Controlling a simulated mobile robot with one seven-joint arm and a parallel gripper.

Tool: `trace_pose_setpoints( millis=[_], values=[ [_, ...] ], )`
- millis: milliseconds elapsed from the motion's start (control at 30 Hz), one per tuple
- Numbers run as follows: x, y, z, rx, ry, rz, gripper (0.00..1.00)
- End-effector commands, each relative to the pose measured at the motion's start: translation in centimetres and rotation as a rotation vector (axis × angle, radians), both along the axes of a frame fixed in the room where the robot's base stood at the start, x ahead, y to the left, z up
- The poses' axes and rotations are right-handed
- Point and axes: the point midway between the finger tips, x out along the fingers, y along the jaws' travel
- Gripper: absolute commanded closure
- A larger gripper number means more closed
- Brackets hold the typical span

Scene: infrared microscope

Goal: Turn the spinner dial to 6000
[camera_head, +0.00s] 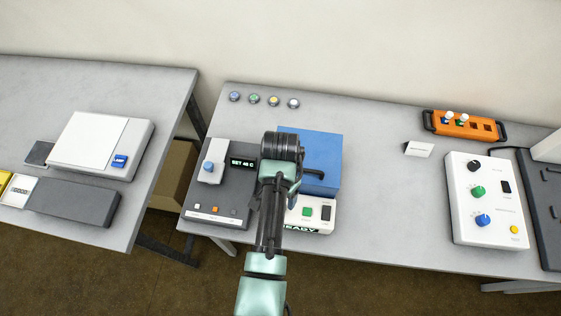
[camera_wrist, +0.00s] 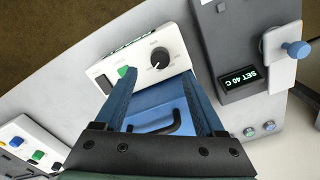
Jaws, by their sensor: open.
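The spinner is a blue box (camera_head: 318,150) with a white front panel (camera_head: 322,212) carrying a green button, a dark switch and a READY display. Its black round dial (camera_wrist: 159,57) with a white pointer mark shows in the wrist view; my arm hides it in the head view. My gripper (camera_wrist: 160,76) is open and empty, pointing down over the spinner. In the wrist view the dial appears between and just beyond the two fingertips, apart from both. I cannot tell the height gap or read the dial's number.
A black handle (camera_wrist: 165,126) stands on the blue box beneath my fingers. A grey heater unit (camera_head: 220,206) with a SET display is close on the left. A white control box (camera_head: 487,213) and an orange rack (camera_head: 462,125) are at the right. Table between is mostly clear.

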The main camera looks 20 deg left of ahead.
Motion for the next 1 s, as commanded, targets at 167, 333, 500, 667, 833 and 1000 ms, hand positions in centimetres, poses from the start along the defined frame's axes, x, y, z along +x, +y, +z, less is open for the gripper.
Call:
trace_pose_setpoints(
  millis=[167, 333, 500, 667, 833, 1000],
  values=[
    [0.1, 0.0, 3.4, 0.002, -0.005, -0.001, 0.29],
    [0.1, 0.0, 5.5, 0.001, -0.002, -0.001, 0.29],
    [0.0, 0.0, 6.3, 0.0, 0.0, 0.0, 0.29],
    [0.0, 0.0, 6.3, 0.0, 0.0, 0.0, 0.29],
    [0.0, 0.0, 6.3, 0.0, 0.0, 0.0, 0.29],
    [0.0, 0.0, 6.3, 0.0, 0.0, 0.0, 0.29]
  ],
)
